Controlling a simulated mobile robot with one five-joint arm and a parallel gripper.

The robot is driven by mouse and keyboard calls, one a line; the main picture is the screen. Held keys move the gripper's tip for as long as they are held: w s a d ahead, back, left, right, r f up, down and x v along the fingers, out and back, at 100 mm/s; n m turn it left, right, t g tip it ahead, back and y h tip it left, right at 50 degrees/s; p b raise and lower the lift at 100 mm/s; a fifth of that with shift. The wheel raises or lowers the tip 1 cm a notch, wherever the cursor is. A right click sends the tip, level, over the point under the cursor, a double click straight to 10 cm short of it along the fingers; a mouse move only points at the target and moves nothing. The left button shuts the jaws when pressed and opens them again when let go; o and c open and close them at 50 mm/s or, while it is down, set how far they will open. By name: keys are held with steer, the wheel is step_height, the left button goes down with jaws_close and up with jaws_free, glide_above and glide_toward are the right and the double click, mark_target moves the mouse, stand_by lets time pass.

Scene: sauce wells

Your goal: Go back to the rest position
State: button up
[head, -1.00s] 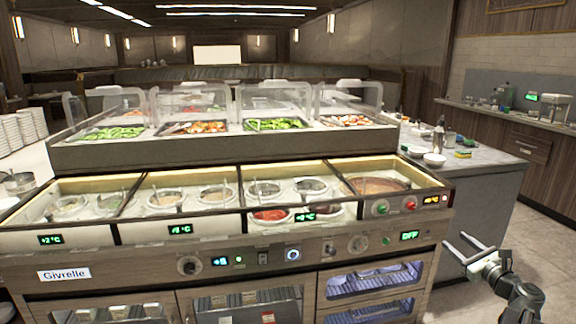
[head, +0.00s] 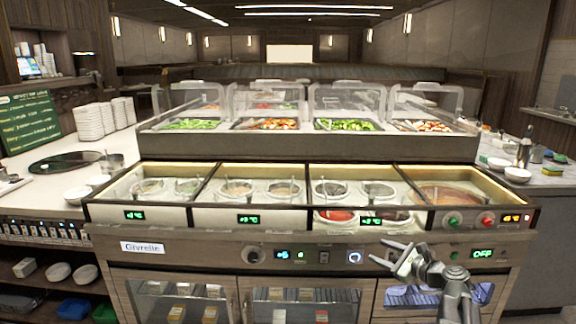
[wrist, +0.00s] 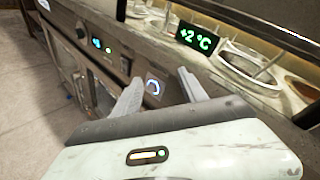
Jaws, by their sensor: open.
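My gripper (head: 384,254) is open and empty in the head view, in front of the counter's control panel, below the wells at the right of centre. In the wrist view its two fingers (wrist: 160,92) stand apart with nothing between them. The sauce counter (head: 205,252) has several round wells in lit compartments. A red sauce (head: 335,216) shows in one of the front wells. A larger reddish-brown pan (head: 445,194) sits in the far right compartment.
Glass guards (head: 345,105) stand over the salad trays behind the wells. Stacked white plates (head: 95,118) are on the left worktop (head: 35,183). A side counter (head: 545,183) with bowls and bottles is at the right. The wrist view shows bare floor (wrist: 30,120) at the left.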

steer(key=s+a+f+n+g+y, duration=0.1)
steer(key=a+f+n+g, duration=0.15)
steer(key=a, duration=0.45)
steer(key=s+a+f+n+g, duration=0.1)
steer(key=a+f+n+g, duration=0.15)
steer(key=a, duration=0.55)
steer(key=s+a+f+n+g+h, duration=0.4)
steer(key=s+a+f+n+g, duration=0.2)
steer(key=s+a+f+n, duration=0.45)
steer(key=s+d+f+n+g+h, duration=0.3)
steer(key=s+d+n+h, duration=0.2)
steer(key=s+d+n, duration=0.3)
step_height(320, 180, up, 26)
steer(key=w+d+p, duration=0.1)
steer(key=p, duration=2.4)
steer(key=shift+w+d+f+n+t+p, duration=0.15)
steer(key=shift+w+f+n+t+p, duration=0.15)
steer(key=shift+w+n+p, duration=0.1)
